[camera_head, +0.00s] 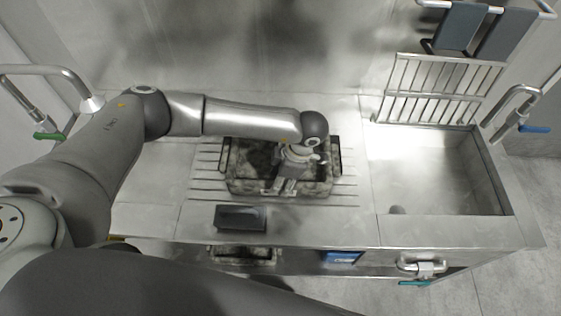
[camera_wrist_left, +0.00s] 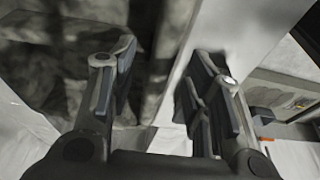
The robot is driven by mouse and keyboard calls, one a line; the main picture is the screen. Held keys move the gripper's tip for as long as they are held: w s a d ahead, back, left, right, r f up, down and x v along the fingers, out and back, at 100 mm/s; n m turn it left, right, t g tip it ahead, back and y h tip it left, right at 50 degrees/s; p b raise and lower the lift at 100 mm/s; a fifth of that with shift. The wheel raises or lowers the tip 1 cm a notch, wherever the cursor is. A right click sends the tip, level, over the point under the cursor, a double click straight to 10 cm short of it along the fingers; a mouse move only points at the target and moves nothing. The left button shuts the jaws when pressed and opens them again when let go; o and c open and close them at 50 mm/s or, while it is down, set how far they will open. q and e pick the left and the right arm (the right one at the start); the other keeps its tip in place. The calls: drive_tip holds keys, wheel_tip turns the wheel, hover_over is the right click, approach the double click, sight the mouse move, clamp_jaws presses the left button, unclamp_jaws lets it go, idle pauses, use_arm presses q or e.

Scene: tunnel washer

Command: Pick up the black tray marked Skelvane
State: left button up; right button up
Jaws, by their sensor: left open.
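A black tray (camera_head: 234,186) with grey mottled marks sits on the ribbed draining area of the steel counter. No name can be read on it. My left gripper (camera_head: 284,187) is over its near side, and my arm and wrist hide part of the tray. In the left wrist view the two fingers of this gripper (camera_wrist_left: 162,85) are apart. A dark mottled surface, which looks like the tray (camera_wrist_left: 60,75), lies behind and beside the left finger. I cannot tell whether the fingers touch the tray. My right gripper is not in view.
A small dark block (camera_head: 240,216) lies near the counter's front edge. Below the edge are another dark mottled tray (camera_head: 243,253) and a blue item (camera_head: 343,257). A sink (camera_head: 435,175) with a wire rack (camera_head: 440,88) is to the right. Bare counter (camera_head: 150,195) lies to the left.

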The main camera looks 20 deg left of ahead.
use_arm(q)
drive_tip(key=shift+f+b, duration=0.2)
drive_tip(key=shift+b, duration=0.2)
idle(0.5)
clamp_jaws()
